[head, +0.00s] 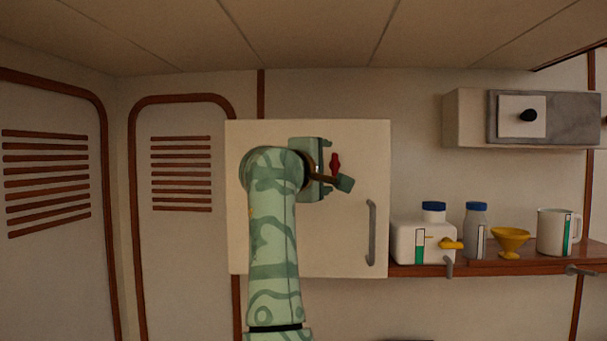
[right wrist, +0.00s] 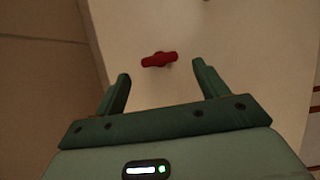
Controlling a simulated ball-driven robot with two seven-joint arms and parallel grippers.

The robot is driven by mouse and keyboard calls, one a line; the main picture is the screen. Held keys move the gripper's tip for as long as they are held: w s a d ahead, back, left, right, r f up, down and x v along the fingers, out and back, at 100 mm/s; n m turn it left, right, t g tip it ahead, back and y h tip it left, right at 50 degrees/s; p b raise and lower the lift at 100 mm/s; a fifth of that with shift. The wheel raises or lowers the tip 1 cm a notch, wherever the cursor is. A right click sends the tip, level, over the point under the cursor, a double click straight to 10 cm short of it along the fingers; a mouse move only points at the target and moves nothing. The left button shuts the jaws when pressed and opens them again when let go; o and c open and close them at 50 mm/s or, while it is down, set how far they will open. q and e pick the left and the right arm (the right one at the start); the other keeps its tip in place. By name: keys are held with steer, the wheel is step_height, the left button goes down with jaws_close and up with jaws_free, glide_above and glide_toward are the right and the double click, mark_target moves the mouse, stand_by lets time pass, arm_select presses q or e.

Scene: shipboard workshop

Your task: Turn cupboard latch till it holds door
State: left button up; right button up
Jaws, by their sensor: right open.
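The red latch (head: 335,163) is a small knob on the front of the white cupboard door (head: 330,245), near its upper right. In the head view its long side stands about upright. My right gripper (head: 327,168) is in front of the door, close to the latch, and partly covers the area around it. In the right wrist view the open jaws of my right gripper (right wrist: 161,74) point at the latch (right wrist: 159,59), which lies just beyond and between the fingertips. No contact shows. The door looks closed. My left gripper is out of view.
A grey bar handle (head: 371,232) stands out at the door's lower right. A shelf (head: 510,256) to the right holds a white canister (head: 410,243), a bottle (head: 476,232), a yellow funnel (head: 510,240) and a jug (head: 553,233). A wall box (head: 465,120) hangs above.

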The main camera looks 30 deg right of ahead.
steer(key=b+v, duration=0.1)
steer(key=v, duration=1.1)
steer(key=shift+a, duration=0.15)
steer(key=shift+s, duration=0.1)
